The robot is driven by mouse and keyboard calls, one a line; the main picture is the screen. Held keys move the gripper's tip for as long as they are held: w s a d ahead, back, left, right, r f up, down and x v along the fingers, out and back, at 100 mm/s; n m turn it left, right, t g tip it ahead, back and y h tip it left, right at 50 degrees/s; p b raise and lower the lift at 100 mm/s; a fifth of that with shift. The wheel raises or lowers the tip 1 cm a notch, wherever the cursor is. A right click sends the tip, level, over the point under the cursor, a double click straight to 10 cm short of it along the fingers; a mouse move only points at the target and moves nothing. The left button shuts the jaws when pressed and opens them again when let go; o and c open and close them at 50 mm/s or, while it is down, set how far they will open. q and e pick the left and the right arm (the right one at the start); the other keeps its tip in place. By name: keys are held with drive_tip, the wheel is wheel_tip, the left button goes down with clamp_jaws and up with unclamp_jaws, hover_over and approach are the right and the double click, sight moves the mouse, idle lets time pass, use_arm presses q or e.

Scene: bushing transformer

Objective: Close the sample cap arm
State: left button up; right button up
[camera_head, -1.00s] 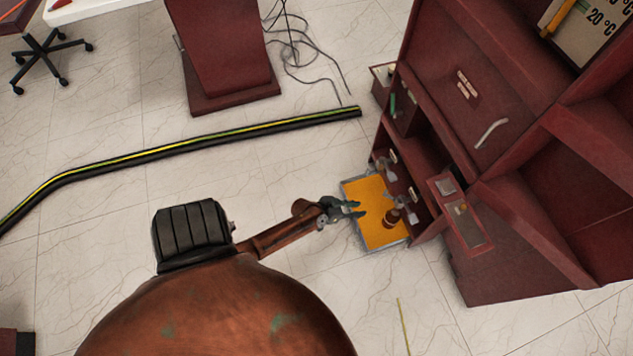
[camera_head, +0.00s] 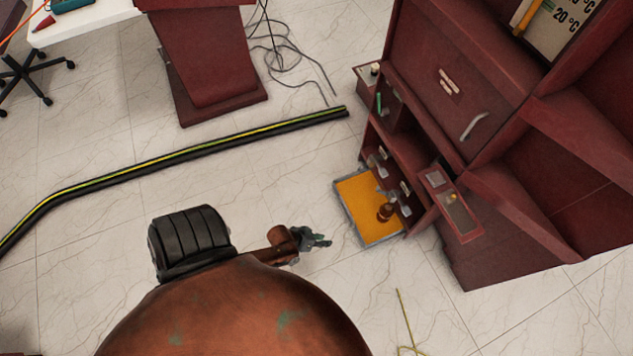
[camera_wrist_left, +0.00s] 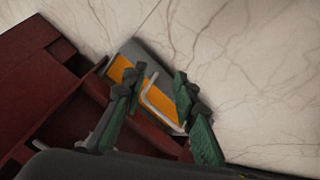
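My left gripper (camera_head: 318,240) is in the head view, over the floor to the left of the orange-floored tray (camera_head: 352,207) and apart from it. In the left wrist view its two green-grey fingers (camera_wrist_left: 163,98) stand apart with nothing held between them. A thin grey bent bar (camera_wrist_left: 150,98) shows between the fingers, in front of the tray's orange surface. Small grey fittings (camera_head: 381,172) and a reddish-brown round part (camera_head: 385,212) sit at the tray's side of the dark red cabinet. I cannot tell which part is the sample cap arm. My right gripper is out of view.
A black and yellow-green floor strip (camera_head: 190,150) runs across the left. A dark red stand (camera_head: 205,65) is behind it. Floor near the gripper is clear.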

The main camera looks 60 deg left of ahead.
use_arm(q)
drive_tip(key=shift+s+d+f+n, duration=0.15)
drive_tip(key=shift+s+d, duration=0.1)
drive_tip(key=shift+s, duration=0.4)
drive_tip(key=shift+s+d+f+n, duration=0.15)
drive_tip(key=shift+s+d, duration=0.1)
drive_tip(key=shift+s, duration=0.4)
